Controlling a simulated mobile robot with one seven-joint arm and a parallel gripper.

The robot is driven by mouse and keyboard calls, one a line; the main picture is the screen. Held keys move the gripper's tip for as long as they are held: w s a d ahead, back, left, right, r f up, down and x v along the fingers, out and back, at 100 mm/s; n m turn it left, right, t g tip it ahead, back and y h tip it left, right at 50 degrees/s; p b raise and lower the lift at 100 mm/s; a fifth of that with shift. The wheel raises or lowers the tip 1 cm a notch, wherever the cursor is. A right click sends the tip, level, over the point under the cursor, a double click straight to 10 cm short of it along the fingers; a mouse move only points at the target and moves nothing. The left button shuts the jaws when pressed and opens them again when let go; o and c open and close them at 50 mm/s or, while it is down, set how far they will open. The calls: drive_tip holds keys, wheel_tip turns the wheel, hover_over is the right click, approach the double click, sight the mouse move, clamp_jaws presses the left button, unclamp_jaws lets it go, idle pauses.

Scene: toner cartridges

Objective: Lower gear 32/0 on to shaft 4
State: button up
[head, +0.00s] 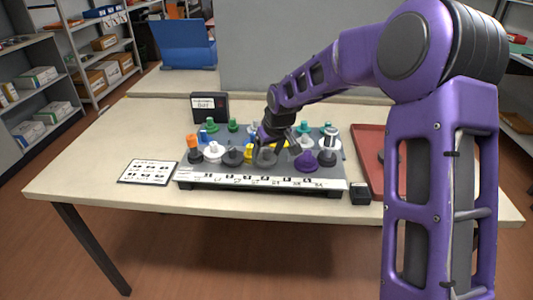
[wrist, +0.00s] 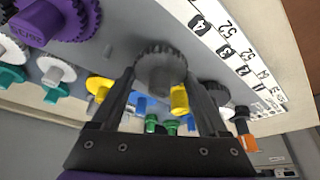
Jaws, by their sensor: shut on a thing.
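My gripper (head: 268,145) is over the front row of the grey rack (head: 186,178). It is shut on a dark grey toothed gear (head: 265,156). In the wrist view the gear (wrist: 160,66) sits level between the two fingertips (wrist: 158,78), near the strip label reading 4 (wrist: 223,50). Shaft 4 itself is hidden by the gear and fingers. I cannot tell whether the gear is around the shaft or just above it.
A purple gear (head: 306,161) stands to the right and a dark gear (head: 232,156) to the left. Yellow, green, white and blue parts stand behind. A red tray (head: 369,150) is at the right, a printed card (head: 149,171) at the left.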

drive_tip(key=o, duration=1.2)
drive_tip(key=shift+o, duration=0.2)
drive_tip(key=shift+r, duration=0.15)
drive_tip(key=p+v, duration=0.3)
drive_tip(key=v, duration=1.4)
drive_tip(key=shift+r, duration=0.1)
